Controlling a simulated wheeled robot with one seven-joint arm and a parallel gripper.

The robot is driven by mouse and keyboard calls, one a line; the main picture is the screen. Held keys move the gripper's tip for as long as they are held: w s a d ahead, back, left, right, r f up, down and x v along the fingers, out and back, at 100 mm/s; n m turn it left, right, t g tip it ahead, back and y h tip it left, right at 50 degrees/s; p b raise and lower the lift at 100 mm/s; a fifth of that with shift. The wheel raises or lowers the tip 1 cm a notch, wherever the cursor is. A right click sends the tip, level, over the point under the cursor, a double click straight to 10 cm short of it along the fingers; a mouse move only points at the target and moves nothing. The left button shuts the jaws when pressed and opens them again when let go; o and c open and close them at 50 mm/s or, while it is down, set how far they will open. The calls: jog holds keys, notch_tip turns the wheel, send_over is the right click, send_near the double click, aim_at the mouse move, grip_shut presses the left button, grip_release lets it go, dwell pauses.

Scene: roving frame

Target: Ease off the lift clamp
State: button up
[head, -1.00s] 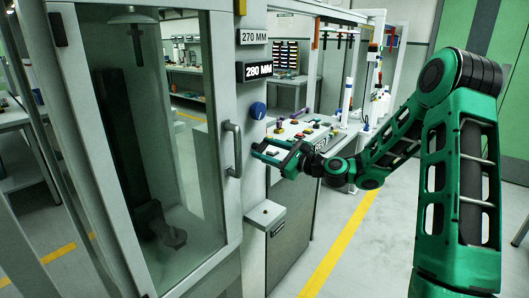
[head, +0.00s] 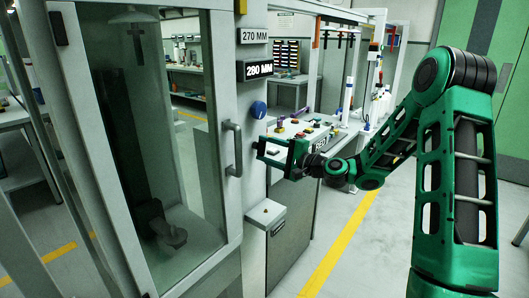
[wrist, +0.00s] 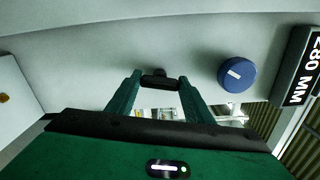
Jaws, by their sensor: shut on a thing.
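My gripper (head: 262,147) reaches in from the right to the front panel of the grey machine. In the wrist view its two green fingers (wrist: 159,79) close on a small dark handle (wrist: 158,82) at the panel, likely the lift clamp. Most of that handle is hidden by the fingers in the head view. A blue knob (head: 258,110) with a white mark sits just above the gripper, and shows to the right in the wrist view (wrist: 237,73). Above it are a black "280 MM" display (head: 258,70) and a "270 MM" plate (head: 253,36).
A glass door (head: 165,130) with a vertical grey handle (head: 233,148) is left of the gripper. A small grey ledge box (head: 265,214) juts out below it. A bench (head: 315,135) with coloured buttons stands behind. The floor at right is clear beyond my arm.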

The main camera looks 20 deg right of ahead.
jog(key=shift+s+a+f+n, duration=0.15)
jog(key=shift+f+n, duration=0.15)
jog(key=shift+n, duration=0.8)
jog(key=o, duration=1.1)
jog(key=shift+c, duration=0.2)
jog(key=shift+r, duration=0.1)
jog(key=shift+s+d, duration=0.2)
jog(key=shift+d, duration=0.15)
jog(key=v, duration=0.9)
jog(key=shift+s+d, duration=0.2)
jog(key=shift+s, duration=0.15)
